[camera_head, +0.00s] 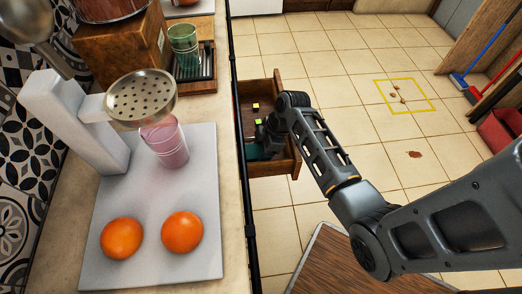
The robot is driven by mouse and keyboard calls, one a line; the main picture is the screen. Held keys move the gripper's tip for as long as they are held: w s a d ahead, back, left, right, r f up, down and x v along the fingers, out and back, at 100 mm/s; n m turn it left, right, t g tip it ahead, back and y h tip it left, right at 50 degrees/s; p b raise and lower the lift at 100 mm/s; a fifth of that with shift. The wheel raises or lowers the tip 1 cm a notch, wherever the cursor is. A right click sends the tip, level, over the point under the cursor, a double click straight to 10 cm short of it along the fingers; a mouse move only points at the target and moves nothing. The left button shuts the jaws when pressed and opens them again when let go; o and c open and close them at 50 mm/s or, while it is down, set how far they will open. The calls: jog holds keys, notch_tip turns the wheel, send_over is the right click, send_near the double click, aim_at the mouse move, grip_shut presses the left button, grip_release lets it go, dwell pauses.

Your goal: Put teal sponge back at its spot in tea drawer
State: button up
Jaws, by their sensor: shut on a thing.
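The open wooden drawer (285,165) juts out from the counter front in the head view. My gripper (264,138) reaches down into it from the right and is shut on the teal sponge (257,153). The sponge shows as a small teal patch low inside the drawer, near its front-left part. My wrist and the drawer wall hide much of it, so I cannot tell whether it touches the drawer floor. Small yellow-green marks show near my gripper.
The counter at left holds a white board (150,270) with two oranges (182,232), a pink cup (166,145) and a strainer (140,98). A green glass (184,45) stands behind. The tiled floor right of the drawer has a yellow square outline (405,96).

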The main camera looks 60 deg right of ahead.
jog(key=shift+f, duration=0.35)
jog(key=shift+f, duration=0.1)
jog(key=o, duration=0.7)
jog(key=v, duration=1.2)
